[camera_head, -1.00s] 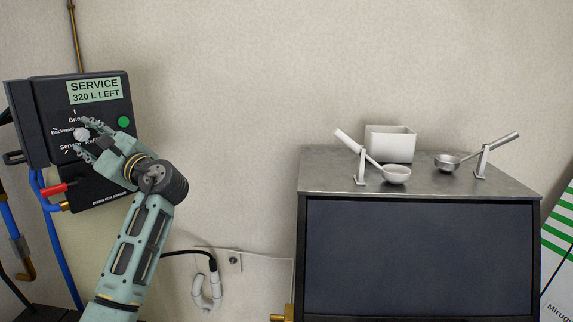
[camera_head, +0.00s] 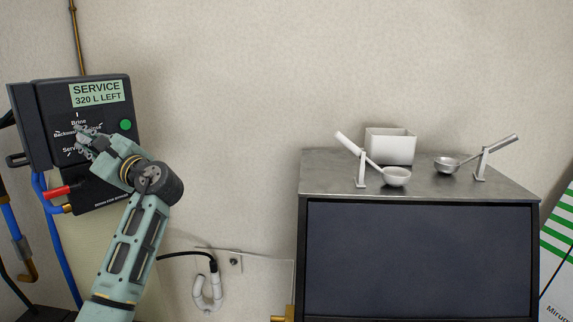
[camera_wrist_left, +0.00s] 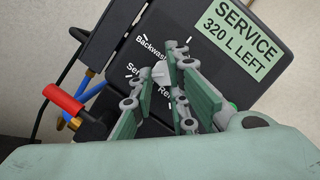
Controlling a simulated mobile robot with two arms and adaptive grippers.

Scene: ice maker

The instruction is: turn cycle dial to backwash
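The dial (camera_wrist_left: 162,76) is a small light-grey knob on the front of a black control box (camera_head: 112,118). In the left wrist view, labels around it read "Backwash", "Serv…" and "R…", partly covered. In the head view, "Brine" is also readable above it. My left gripper (camera_head: 84,140) is at the box front, its fingertips on either side of the dial. The left wrist view shows the knob between the two fingers (camera_wrist_left: 160,82); whether both press on it is not clear. The dial's exact pointing is hard to read. My right gripper is not in view.
The box has a display (camera_head: 97,94) reading "SERVICE 320 L LEFT" and a green button (camera_head: 125,125). A red-handled valve (camera_head: 57,191) and blue hoses are below left. A metal-topped cabinet (camera_head: 420,190) with scoops and a white bin (camera_head: 390,146) stands right.

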